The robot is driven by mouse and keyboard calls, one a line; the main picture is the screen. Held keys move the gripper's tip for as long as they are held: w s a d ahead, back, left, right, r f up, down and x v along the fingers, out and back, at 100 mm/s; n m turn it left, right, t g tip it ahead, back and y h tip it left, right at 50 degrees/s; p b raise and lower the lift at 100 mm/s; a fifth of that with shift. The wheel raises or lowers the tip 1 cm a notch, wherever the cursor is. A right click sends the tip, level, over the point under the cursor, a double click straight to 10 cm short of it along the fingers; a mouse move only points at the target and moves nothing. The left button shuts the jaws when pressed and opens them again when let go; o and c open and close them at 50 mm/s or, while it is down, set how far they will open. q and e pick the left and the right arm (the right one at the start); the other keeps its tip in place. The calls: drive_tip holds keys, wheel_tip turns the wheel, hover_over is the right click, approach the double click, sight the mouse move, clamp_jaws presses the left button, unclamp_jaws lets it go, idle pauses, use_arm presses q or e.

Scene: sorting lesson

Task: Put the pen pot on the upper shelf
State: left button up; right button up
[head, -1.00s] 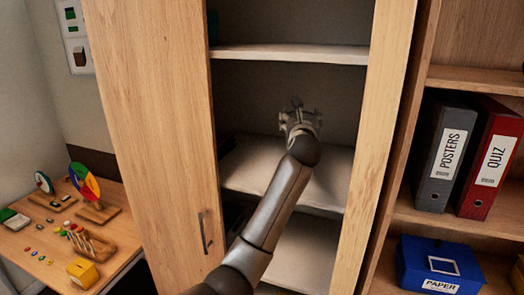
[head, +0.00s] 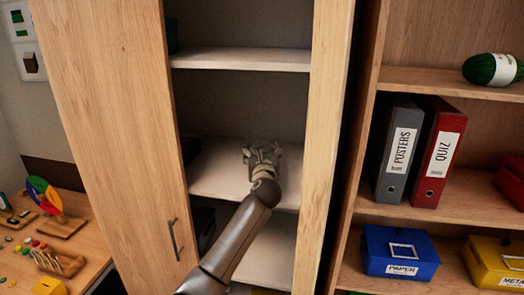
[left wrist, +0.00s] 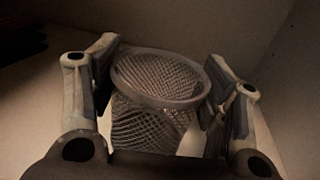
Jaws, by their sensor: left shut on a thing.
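The pen pot (left wrist: 155,125) is a dark metal mesh cup with a round rim, seen in the left wrist view between the two fingers. My left gripper (head: 262,150) is shut on it, one finger at each side. In the head view the gripper is inside the open cupboard, over the middle shelf board (head: 215,175) and below the upper shelf (head: 240,60). The pot is hidden behind the gripper there. I cannot tell whether its base touches the board. My right gripper is not in view.
A wooden door (head: 110,130) bounds the cupboard opening on the left, a wooden panel (head: 322,130) on the right. Dark items sit at the shelves' left side. Bookshelves at right hold binders (head: 398,150), a blue paper box (head: 400,252) and green yarn (head: 492,69). The upper shelf's visible middle is clear.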

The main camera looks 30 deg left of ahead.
use_arm(q)
drive_tip(key=o, duration=0.6)
drive_tip(key=shift+f, duration=0.15)
drive_tip(key=o, duration=0.5)
drive_tip(key=shift+c, duration=0.2)
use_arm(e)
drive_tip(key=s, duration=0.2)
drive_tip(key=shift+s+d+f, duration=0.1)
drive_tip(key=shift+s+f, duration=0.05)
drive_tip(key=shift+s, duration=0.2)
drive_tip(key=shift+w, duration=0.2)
use_arm(q)
drive_tip(key=shift+d, duration=0.1)
drive_tip(key=shift+s+d, duration=0.15)
drive_tip(key=shift+s, duration=0.1)
drive_tip(key=b+v, duration=0.3)
drive_tip(key=v, duration=0.7)
drive_tip(key=shift+s, duration=0.15)
drive_tip(key=shift+s+d+b, duration=0.25)
drive_tip(key=shift+s+b, duration=0.05)
drive_tip(key=shift+s, duration=0.15)
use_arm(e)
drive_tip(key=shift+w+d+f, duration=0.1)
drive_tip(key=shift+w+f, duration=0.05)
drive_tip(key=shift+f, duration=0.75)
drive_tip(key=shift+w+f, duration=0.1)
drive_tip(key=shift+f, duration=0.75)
